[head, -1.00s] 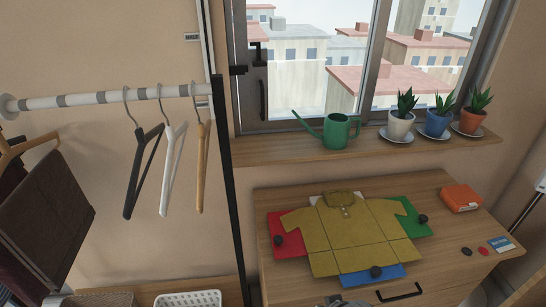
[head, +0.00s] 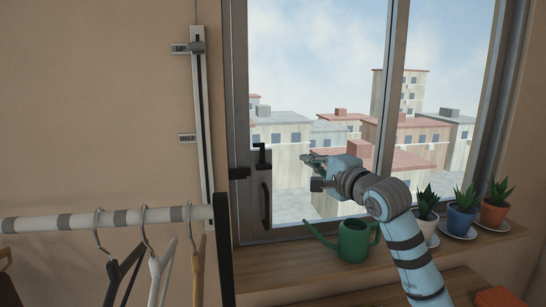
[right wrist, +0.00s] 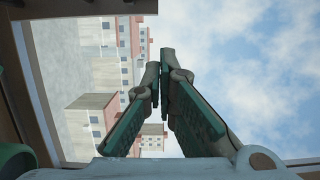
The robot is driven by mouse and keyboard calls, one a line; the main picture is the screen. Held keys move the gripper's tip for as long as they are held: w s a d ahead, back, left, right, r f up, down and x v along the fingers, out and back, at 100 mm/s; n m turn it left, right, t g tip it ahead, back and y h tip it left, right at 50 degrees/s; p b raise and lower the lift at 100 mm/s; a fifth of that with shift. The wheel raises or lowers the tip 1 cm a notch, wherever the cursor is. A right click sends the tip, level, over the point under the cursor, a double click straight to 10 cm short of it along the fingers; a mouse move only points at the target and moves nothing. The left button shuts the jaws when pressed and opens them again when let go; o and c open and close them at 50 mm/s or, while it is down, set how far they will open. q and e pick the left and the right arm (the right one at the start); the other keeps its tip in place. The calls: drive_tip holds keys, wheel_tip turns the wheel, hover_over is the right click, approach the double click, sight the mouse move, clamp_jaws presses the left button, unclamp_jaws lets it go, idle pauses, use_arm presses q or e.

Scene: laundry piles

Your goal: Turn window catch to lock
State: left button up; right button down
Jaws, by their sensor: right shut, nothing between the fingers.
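The window catch (head: 260,156) is a small dark piece on the left window stile, its lever upright in the head view. A dark block (head: 239,173) sits left of it on the frame, apart from the lever. A dark vertical pull handle (head: 265,206) is below. My right gripper (head: 308,158) is in front of the glass, to the right of the catch and apart from it, with its fingers pointing left. Its fingers also show in the right wrist view (right wrist: 161,68), shut with nothing between them. The catch cannot be made out there. My left gripper is not in view.
A green watering can (head: 354,241) stands on the wooden sill (head: 285,278) below my right arm. Potted plants (head: 463,214) stand to the right. A clothes rail (head: 125,218) with hangers is at lower left. A slider track (head: 202,120) is on the wall left of the window.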

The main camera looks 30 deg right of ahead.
drive_tip(key=s, duration=0.1)
drive_tip(key=p, duration=0.3)
approach(274, 149)
drive_tip(key=w+d, duration=0.2)
drive_tip(key=w, duration=0.1)
drive_tip(key=w+d, duration=0.1)
drive_tip(key=w, duration=0.1)
drive_tip(key=shift+d+r, duration=0.2)
drive_tip(key=shift+d, duration=0.1)
drive_tip(key=a, duration=0.1)
drive_tip(key=w+a, duration=0.1)
drive_tip(key=a, duration=0.1)
drive_tip(key=shift+w+f, duration=0.15)
drive_tip(key=shift+w, duration=0.05)
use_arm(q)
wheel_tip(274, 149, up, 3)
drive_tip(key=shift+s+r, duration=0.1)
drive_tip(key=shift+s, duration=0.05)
use_arm(e)
drive_tip(key=shift+a, duration=0.45)
drive_tip(key=shift+d, duration=0.1)
